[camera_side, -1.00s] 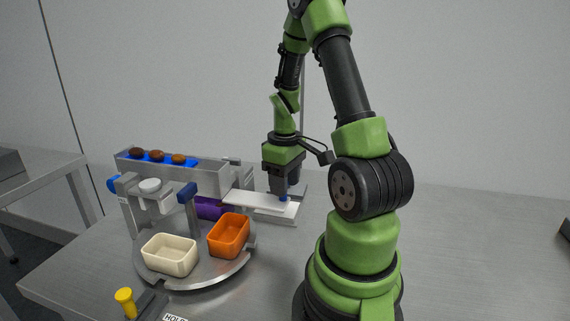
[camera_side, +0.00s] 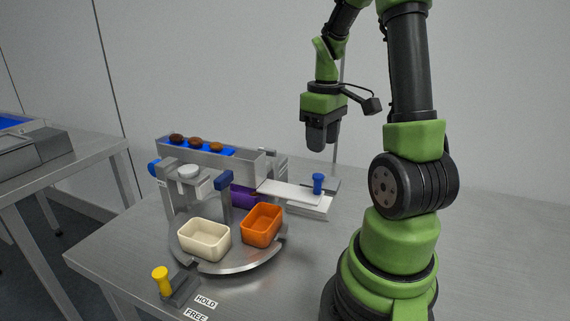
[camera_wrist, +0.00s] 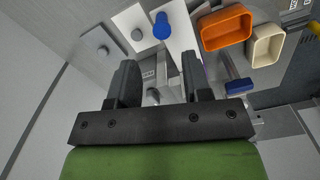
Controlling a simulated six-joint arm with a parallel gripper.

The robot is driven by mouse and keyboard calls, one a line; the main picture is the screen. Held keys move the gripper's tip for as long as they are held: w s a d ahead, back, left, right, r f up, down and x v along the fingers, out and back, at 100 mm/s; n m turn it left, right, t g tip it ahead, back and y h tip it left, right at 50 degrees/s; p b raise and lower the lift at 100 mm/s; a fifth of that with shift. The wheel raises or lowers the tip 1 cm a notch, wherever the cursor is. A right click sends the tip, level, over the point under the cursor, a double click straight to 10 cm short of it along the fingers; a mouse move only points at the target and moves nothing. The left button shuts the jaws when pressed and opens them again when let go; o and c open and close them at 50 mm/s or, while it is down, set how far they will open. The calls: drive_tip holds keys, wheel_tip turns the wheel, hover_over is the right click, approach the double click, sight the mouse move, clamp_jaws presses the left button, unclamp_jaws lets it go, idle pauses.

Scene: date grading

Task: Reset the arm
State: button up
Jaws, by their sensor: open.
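My gripper (camera_side: 317,148) hangs in the air above the far side of the bench, pointing down, with nothing in it. In the wrist view its two dark fingers (camera_wrist: 158,84) stand apart with a clear gap between them. Below it in the side view is a white slide plate (camera_side: 290,191) with an upright blue knob (camera_side: 319,183) on its right end. The blue knob (camera_wrist: 162,25) also shows in the wrist view, beyond the fingertips and apart from them.
A round metal turntable (camera_side: 225,264) carries a cream bin (camera_side: 204,239) and an orange bin (camera_side: 262,225). Behind it a metal trough (camera_side: 238,163) has several brown dates (camera_side: 195,143) on a blue belt. A yellow knob (camera_side: 161,278) stands at front left. The bench right of the slide is clear.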

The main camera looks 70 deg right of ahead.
drive_tip(key=w+a+r+t, duration=0.3)
drive_tip(key=a+r, duration=0.3)
drive_tip(key=a, duration=0.4)
drive_tip(key=s+a+r+t+y, duration=0.1)
drive_tip(key=s+a+r+t, duration=0.1)
drive_tip(key=a, duration=0.4)
drive_tip(key=s+a+r+m+t+y, duration=0.1)
drive_tip(key=s+a+r+t, duration=0.1)
drive_tip(key=a, duration=0.4)
drive_tip(key=shift+s+a, duration=0.2)
drive_tip(key=shift+a, duration=0.1)
drive_tip(key=shift+d+r, duration=0.1)
idle(2.0)
